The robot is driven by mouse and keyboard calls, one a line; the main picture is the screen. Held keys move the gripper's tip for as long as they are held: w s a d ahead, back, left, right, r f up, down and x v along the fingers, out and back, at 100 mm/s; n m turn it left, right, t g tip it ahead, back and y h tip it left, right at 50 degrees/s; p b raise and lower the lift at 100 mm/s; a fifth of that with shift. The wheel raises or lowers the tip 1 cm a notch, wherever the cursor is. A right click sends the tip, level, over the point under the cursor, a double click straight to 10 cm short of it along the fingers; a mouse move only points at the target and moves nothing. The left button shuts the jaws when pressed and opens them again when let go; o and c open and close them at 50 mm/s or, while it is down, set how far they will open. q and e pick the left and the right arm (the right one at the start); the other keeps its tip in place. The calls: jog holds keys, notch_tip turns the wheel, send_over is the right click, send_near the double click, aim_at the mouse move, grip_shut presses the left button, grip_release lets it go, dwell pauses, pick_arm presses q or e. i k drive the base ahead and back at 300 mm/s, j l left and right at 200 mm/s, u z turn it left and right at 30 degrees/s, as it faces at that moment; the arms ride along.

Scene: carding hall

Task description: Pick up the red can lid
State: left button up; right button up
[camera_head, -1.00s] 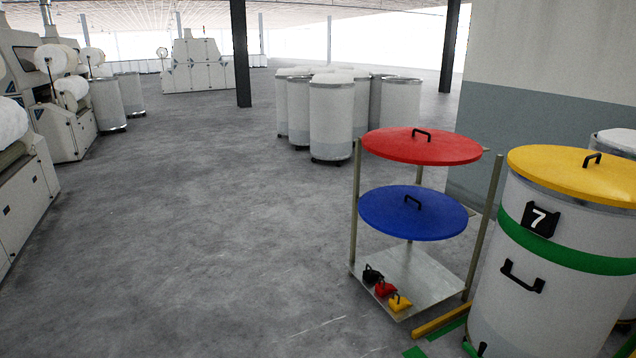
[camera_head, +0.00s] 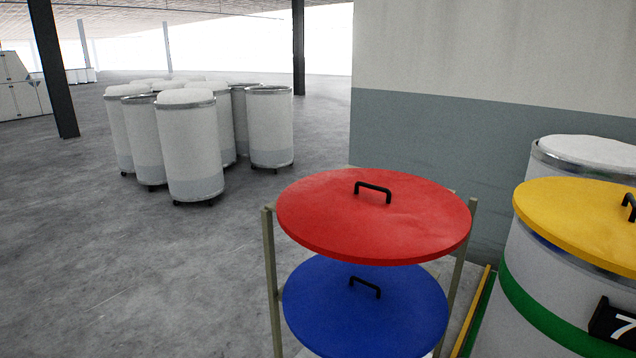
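The red can lid (camera_head: 330,218) is a round disc with a black bar handle (camera_head: 373,190) on top. It lies flat on the top level of a metal rack (camera_head: 271,275), with rack posts at its left and right edges. A blue lid (camera_head: 345,310) with a black handle lies on the level below, partly hidden under the red one. Neither of my grippers shows in the head view.
A white can with a green band (camera_head: 545,315) and a yellow lid (camera_head: 575,220) stands right of the rack. Another filled can (camera_head: 560,150) is behind it. A two-tone wall (camera_head: 440,130) is behind the rack. Several wheeled cans (camera_head: 188,140) stand back left. Open floor lies at left.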

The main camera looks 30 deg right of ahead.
aim_at(364, 216)
jog(key=i+z, duration=0.1)
jog(key=i, duration=0.5)
jog(key=i+j, duration=0.1)
jog(key=i, duration=0.45)
jog(key=i+j+z, duration=0.15)
jog(key=i, duration=0.45)
jog(key=i+j, duration=0.1)
jog(key=i, duration=0.45)
jog(key=l+z, duration=0.05)
